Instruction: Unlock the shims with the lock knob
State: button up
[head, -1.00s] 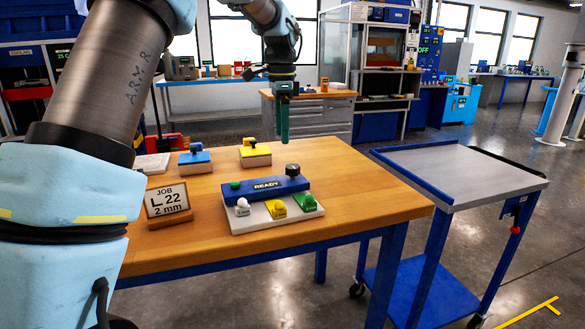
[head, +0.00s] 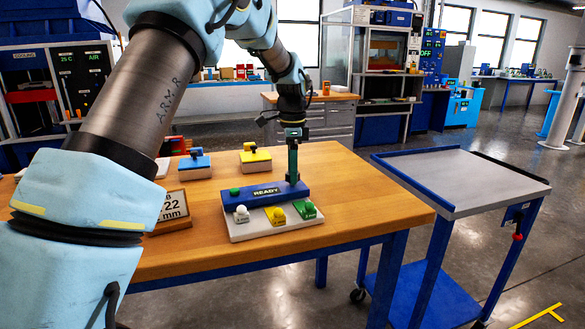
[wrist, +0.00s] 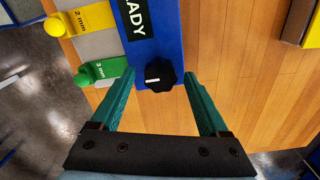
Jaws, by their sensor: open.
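The lock knob (wrist: 160,75) is black, round and scalloped with a white mark. It sits at the right end of the blue READY bar (head: 262,193). My gripper (head: 293,180) points down over that end, its green fingers hiding most of the knob in the head view. In the wrist view my gripper (wrist: 158,78) is open, with a fingertip on either side of the knob and gaps between. White (head: 241,213), yellow (head: 276,215) and green (head: 306,209) shims lie in front of the bar on a pale base. Yellow reads 2 mm (wrist: 78,22), green 3 mm (wrist: 105,70).
A job sign (head: 172,207), partly behind my arm, stands left of the base. A grey-topped cart (head: 460,178) stands to the right. The table right of the bar is clear.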

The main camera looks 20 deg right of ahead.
jog(key=shift+f, duration=0.1)
grip_shut()
dwell(0.7)
